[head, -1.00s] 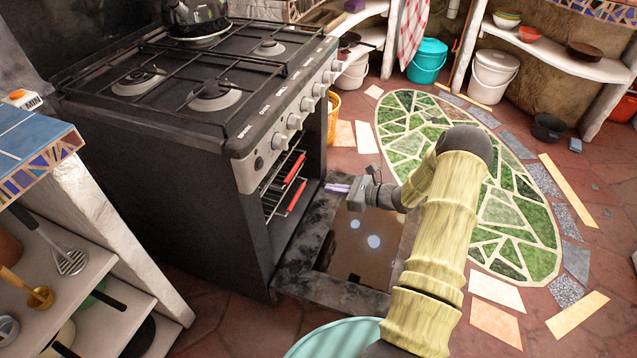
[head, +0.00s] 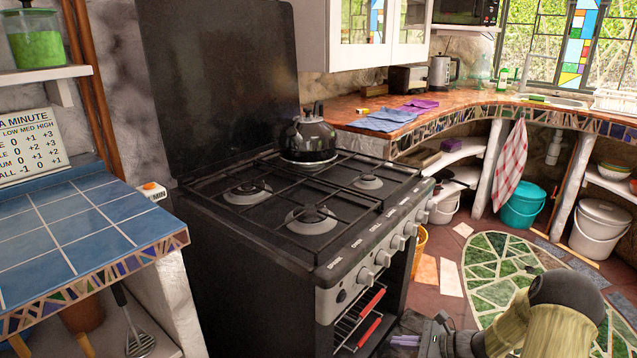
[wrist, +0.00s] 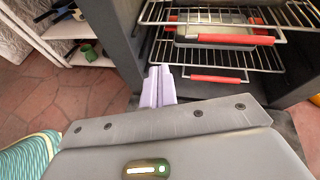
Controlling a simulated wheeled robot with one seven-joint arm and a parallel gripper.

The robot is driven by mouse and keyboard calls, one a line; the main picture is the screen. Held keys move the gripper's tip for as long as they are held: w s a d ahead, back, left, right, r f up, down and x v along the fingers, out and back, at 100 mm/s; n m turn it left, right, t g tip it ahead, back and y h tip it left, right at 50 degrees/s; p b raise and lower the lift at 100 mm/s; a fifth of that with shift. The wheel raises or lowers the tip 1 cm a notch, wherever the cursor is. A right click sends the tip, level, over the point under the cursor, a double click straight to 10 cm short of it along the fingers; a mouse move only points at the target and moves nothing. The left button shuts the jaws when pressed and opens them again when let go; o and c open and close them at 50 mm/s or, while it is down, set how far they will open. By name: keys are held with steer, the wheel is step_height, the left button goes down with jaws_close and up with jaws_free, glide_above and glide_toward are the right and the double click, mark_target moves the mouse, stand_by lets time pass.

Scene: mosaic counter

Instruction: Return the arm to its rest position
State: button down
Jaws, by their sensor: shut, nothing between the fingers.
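My gripper (head: 404,341) is at the bottom of the head view, low in front of the stove (head: 300,240). In the wrist view its two pale lilac fingers (wrist: 159,86) are pressed together with nothing between them. They point toward the open oven, and a gap of floor and door edge lies around them. My arm, yellow-green with a dark joint, shows at the lower right of the head view, cut off by the frame edge.
The oven holds wire racks with red handles (wrist: 236,39) and a metal tin. The oven door is down in front. A dark kettle (head: 308,138) stands on the hob. A blue-tiled counter (head: 80,225) is at left. Open floor with a green mosaic (head: 497,270) lies at right.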

steer(key=s+a+r+n+g+h, duration=0.2)
steer(key=s+a+r+n+h, duration=0.2)
steer(key=s+r+n+h, duration=0.5)
steer(key=s+a+r+n+g+h, duration=0.2)
steer(key=s+a+r+n+h, duration=0.3)
steer(key=s+n, duration=0.75)
step_height(320, 180, up, 39)
steer(key=d+y+p, duration=0.1)
steer(key=y+p, duration=0.1)
steer(key=p, duration=3.5)
steer(key=shift+w+n+p, duration=0.25)
steer(key=shift+n+p, duration=0.1)
steer(key=shift+p, duration=0.05)
steer(key=shift+f, duration=0.15)
